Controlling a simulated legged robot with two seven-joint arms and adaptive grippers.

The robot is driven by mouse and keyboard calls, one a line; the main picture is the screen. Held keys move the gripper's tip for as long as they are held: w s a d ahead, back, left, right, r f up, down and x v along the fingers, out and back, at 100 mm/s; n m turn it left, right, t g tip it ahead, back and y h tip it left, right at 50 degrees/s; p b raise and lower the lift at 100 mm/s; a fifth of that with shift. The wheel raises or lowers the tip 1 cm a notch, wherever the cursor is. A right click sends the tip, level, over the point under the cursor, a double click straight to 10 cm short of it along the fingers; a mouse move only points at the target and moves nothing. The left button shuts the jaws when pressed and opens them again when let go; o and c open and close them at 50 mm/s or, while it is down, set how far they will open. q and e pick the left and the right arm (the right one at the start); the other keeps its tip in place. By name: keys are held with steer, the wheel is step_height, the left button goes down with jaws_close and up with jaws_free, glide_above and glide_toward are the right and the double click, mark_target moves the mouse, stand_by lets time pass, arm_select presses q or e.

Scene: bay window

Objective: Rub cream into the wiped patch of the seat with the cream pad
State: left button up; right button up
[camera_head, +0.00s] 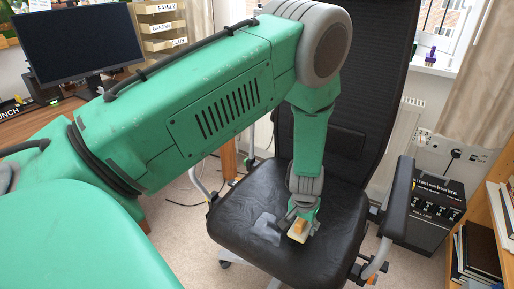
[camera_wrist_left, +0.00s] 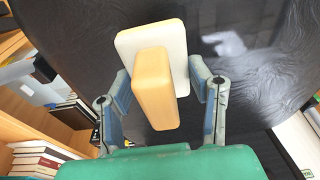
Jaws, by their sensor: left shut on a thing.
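The black office chair's seat (camera_head: 244,208) fills the lower middle of the head view, with a greyish patch (camera_head: 266,228) on its left half. The patch also shows as a pale mark in the left wrist view (camera_wrist_left: 228,45). My left gripper (camera_head: 302,222) is shut on the cream pad (camera_head: 297,231), just right of the patch. In the left wrist view the pad has an orange-tan grip block (camera_wrist_left: 153,88) and a white face (camera_wrist_left: 142,45) beyond it. Whether the pad touches the seat is hard to tell. My right gripper is not in view.
The chair's armrest (camera_head: 398,197) stands right of the seat, and the tall mesh backrest (camera_head: 365,75) rises behind. A desk with a monitor (camera_head: 78,42) is at the left. A black box (camera_head: 430,215) and a bookshelf (camera_head: 497,225) stand at the right.

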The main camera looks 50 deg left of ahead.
arm_select(q)
steer(key=shift+a+r+p, duration=0.15)
steer(key=shift+r+p, duration=0.65)
steer(key=shift+r, duration=0.2)
steer(key=shift+a+r+p, duration=0.1)
steer(key=shift+r+p, duration=0.65)
steer(key=shift+r, duration=0.45)
steer(key=shift+d+r+p, duration=0.15)
steer(key=shift+d+p, duration=0.05)
steer(key=shift+p, duration=0.1)
steer(key=shift+a, duration=0.15)
